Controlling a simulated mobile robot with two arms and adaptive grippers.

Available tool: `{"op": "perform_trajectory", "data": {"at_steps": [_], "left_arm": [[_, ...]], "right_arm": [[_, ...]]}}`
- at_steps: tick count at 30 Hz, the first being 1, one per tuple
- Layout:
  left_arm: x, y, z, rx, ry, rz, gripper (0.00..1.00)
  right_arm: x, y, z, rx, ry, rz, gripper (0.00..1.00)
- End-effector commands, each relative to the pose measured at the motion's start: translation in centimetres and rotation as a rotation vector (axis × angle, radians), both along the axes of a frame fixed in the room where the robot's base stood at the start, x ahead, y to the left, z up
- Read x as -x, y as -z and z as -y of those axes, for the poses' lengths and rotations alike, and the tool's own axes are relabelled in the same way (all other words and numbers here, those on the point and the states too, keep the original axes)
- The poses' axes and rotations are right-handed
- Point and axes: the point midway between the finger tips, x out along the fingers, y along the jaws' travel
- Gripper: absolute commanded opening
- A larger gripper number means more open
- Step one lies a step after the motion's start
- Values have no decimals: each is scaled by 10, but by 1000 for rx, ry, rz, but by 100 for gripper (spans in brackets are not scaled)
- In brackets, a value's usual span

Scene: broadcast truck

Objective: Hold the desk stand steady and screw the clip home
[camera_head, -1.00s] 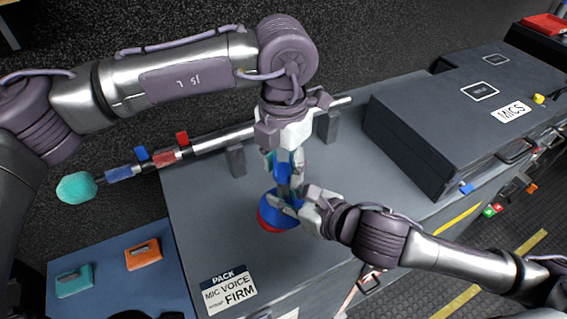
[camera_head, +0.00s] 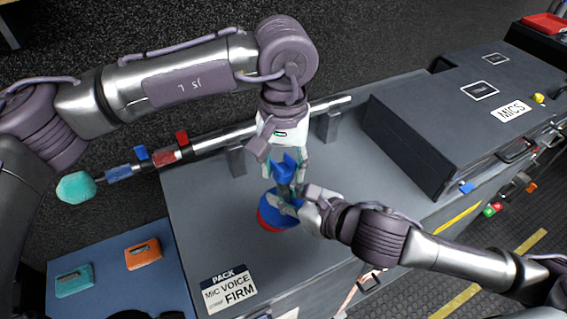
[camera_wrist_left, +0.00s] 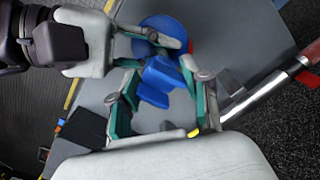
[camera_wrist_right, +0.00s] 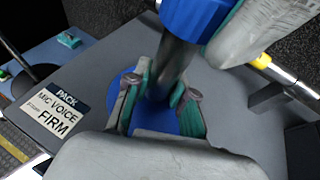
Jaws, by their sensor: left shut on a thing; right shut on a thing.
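The desk stand has a round blue base (camera_head: 274,213) with a red edge, standing on the grey case top; a dark upright stem (camera_wrist_right: 172,68) rises from it. The blue clip (camera_wrist_left: 158,82) is at the stem's top and also shows in the head view (camera_head: 288,163). My left gripper (camera_head: 284,172) comes down from above and is shut on the clip. My right gripper (camera_head: 287,203) reaches in from the right, low above the base, and is shut on the stem. The joint between clip and stem is partly hidden by the fingers.
A boom pole (camera_head: 215,139) with a teal foam tip lies across two grey supports behind the stand. A dark box labelled MICS (camera_head: 430,135) stands to the right. A pack label (camera_head: 229,289) lies front left. A teal (camera_head: 74,281) and an orange item (camera_head: 142,254) sit on a blue surface.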

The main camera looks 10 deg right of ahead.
Motion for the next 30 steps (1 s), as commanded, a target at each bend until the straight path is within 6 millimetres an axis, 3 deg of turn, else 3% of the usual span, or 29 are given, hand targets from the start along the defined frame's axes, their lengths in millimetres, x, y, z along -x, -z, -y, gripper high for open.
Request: {"op": "perform_trajectory", "data": {"at_steps": [6, 11, 12, 16, 26, 30], "left_arm": [[-1, 0, 0, 1, 483, 4, 5], [-1, 0, 0, 2, 526, 5, 5], [-1, 0, 0, 2, 525, 5, 49], [-1, 0, 0, 2, 525, 3, 70], [0, -1, 0, 2, 525, 1, 72], [-1, -11, 1, 3, 524, 3, 72]], "right_arm": [[1, -1, -1, -3, -5, 2, 0], [1, -1, -1, -3, -6, 1, 0], [2, -1, -2, -3, -6, 1, 0], [1, -1, -1, -3, -5, 2, 0], [0, -1, -1, -2, -2, 2, 0], [0, -1, 0, -2, -1, 3, 0]]}}
